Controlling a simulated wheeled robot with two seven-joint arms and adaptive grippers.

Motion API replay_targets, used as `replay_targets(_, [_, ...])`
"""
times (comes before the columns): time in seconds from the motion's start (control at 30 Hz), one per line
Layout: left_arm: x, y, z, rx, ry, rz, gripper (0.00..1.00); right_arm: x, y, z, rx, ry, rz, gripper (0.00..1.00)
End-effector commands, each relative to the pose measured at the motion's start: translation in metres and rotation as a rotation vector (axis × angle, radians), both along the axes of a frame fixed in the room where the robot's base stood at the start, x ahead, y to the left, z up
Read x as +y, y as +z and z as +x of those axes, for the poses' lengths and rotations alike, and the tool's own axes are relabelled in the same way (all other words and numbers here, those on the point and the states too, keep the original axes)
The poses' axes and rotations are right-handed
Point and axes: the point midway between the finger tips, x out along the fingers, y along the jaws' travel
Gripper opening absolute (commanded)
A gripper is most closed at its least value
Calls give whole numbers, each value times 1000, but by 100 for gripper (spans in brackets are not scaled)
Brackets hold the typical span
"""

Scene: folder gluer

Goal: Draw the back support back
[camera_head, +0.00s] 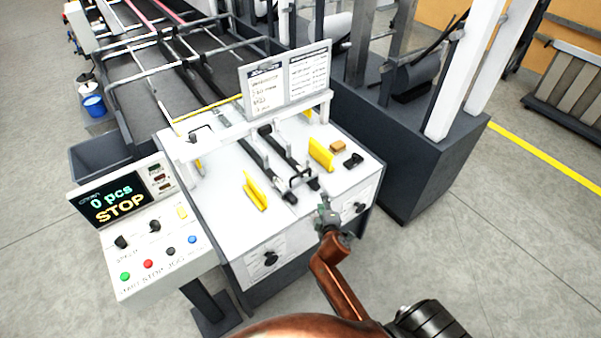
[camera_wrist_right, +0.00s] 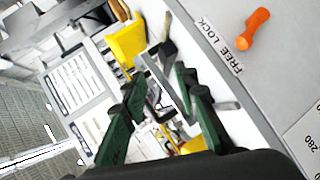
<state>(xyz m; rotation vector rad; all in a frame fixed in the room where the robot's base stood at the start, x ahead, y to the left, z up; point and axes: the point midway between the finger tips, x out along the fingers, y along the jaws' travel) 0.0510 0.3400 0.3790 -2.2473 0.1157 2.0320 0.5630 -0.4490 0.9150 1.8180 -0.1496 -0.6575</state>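My right gripper (camera_head: 327,217) is at the front edge of the machine's white table, just in front of a grey metal bracket with dark ends (camera_head: 297,184), which looks like the back support. The bracket sits at the front end of dark rails, between two yellow guides. In the right wrist view my gripper's two green fingers (camera_wrist_right: 162,115) stand apart, with grey metal parts showing between and beyond them. I cannot tell whether they touch the bracket. An orange lever (camera_wrist_right: 252,28) stands beside the words FREE and LOCK. My left gripper is not in view.
The yellow guides (camera_head: 255,190) and (camera_head: 321,154) stand on the white table (camera_head: 223,218). A tan block (camera_head: 337,146) and a black knob (camera_head: 353,160) are at right. A control panel (camera_head: 150,235) reads 0 pcs, STOP. A sign (camera_head: 287,78) stands behind.

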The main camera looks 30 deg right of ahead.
Motion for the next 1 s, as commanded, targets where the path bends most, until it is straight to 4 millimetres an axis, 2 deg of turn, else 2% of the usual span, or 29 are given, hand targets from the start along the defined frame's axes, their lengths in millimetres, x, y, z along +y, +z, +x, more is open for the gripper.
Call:
replay_targets(0.03, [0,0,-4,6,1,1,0,4,10,18,-15,40,-67,27])
replay_targets(0.1, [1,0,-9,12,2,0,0,11,21,38,-33,93,-158,27])
replay_targets(0.23, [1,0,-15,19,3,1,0,24,34,67,-54,176,-286,27])
replay_targets(0.4, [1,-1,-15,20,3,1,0,31,39,87,-64,220,-353,27])
replay_targets(0.73, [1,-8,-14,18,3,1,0,16,29,134,-64,221,-351,27])
replay_targets(1.0, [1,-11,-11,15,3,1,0,8,25,152,-63,220,-349,27])
